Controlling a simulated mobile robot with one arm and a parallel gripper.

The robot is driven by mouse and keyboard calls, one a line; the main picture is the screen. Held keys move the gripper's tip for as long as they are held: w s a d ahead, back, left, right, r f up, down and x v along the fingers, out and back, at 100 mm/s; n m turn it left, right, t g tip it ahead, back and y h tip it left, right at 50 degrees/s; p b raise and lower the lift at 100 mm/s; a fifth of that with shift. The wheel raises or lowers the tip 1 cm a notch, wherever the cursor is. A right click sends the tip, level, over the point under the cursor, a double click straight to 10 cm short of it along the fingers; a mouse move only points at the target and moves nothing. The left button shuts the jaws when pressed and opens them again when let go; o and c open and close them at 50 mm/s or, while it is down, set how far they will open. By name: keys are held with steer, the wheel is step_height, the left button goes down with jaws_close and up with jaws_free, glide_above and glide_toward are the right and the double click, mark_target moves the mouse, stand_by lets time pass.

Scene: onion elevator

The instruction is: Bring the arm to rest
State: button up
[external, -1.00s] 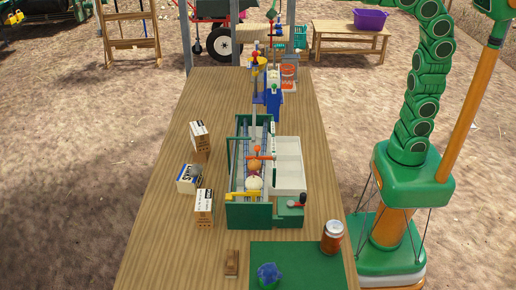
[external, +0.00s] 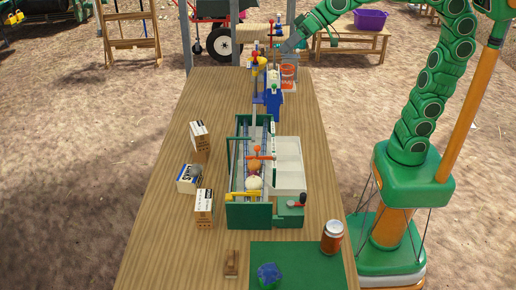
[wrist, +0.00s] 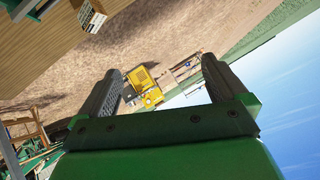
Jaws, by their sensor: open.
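My green arm rises from its base at the right of the external view and bends over to the left along the top. My gripper (external: 288,46), with grey fingers, is above the far end of the wooden table, near the tall post of the blue stand. In the wrist view my gripper (wrist: 160,70) has its two fingers spread apart with nothing between them. Beyond them are bare ground, a distant yellow vehicle (wrist: 145,84) and sky.
The green-framed elevator (external: 249,216) stands mid-table with onions (external: 254,183) in it and a white tray (external: 289,165) beside it. Boxes (external: 203,207) are on the left, a jar (external: 332,237) and green mat (external: 300,257) at the front. The left table edge is clear.

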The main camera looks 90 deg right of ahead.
steer(key=s+d+f+n+g+h, duration=0.1)
steer(key=s+d+f+g, duration=0.1)
steer(key=s+f, duration=0.6)
steer(key=s+d+f+g+h, duration=0.1)
steer(key=s+d+f+g, duration=0.1)
steer(key=s+f+g, duration=0.3)
steer(key=s+d+f+n+g+h, duration=0.1)
steer(key=s+f+g, duration=0.3)
steer(key=s+f, duration=0.8)
steer(key=s+d, duration=0.1)
steer(key=s, duration=0.8)
steer(key=shift+s+d+f+n, duration=0.3)
steer(key=shift+d, duration=0.1)
